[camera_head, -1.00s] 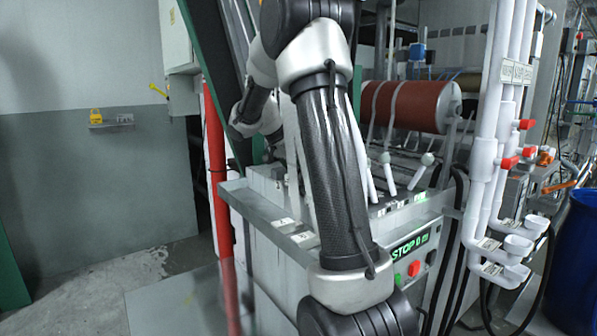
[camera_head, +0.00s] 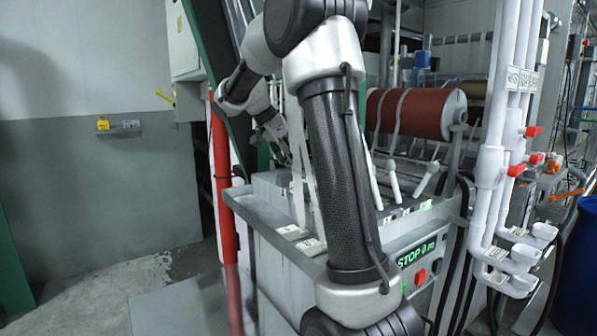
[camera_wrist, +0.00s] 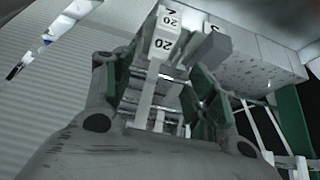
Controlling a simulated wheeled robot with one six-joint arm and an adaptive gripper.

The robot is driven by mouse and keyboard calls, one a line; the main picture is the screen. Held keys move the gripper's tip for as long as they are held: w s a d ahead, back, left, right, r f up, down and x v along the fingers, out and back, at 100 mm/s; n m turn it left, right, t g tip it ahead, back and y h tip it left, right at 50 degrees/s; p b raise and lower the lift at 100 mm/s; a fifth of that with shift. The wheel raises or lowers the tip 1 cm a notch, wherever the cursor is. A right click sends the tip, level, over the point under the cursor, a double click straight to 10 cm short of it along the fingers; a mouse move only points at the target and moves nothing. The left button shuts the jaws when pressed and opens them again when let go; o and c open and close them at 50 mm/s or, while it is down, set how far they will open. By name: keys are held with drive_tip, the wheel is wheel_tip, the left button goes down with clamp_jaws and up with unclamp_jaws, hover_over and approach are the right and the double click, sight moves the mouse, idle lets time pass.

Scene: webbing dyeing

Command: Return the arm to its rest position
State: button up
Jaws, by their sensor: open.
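My arm rises from the lower middle of the head view, bends at the top and folds back down to the left. My gripper (camera_head: 270,128) hangs small and partly hidden beside the upper arm, in front of the machine's back left. In the wrist view my gripper (camera_wrist: 163,85) shows its grey body at the bottom, with its fingers spread apart. I see nothing held between them. White weights marked 20 (camera_wrist: 163,42) appear beyond the fingers; I cannot tell their distance.
The dyeing machine (camera_head: 262,232) with its STOP panel (camera_head: 415,254) and red roller (camera_head: 425,112) stands close behind my arm. A red post (camera_head: 222,190) is at left. White pipes (camera_head: 495,160) and a blue barrel (camera_head: 578,265) are at right. The floor at left is clear.

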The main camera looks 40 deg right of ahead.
drive_tip(key=s+a+f+n+t+y, duration=0.1)
drive_tip(key=s+a+f+n+y, duration=0.1)
drive_tip(key=s+a+n, duration=0.3)
drive_tip(key=s+a+f+n+t+y, duration=0.2)
drive_tip(key=s+a+n, duration=0.4)
drive_tip(key=s, duration=0.7)
drive_tip(key=s+a+f+n+t+y, duration=0.2)
drive_tip(key=s+a+n, duration=0.4)
drive_tip(key=s, duration=0.3)
drive_tip(key=shift+s+n+y, duration=0.3)
drive_tip(key=shift+s+n, duration=0.05)
drive_tip(key=shift+n, duration=0.55)
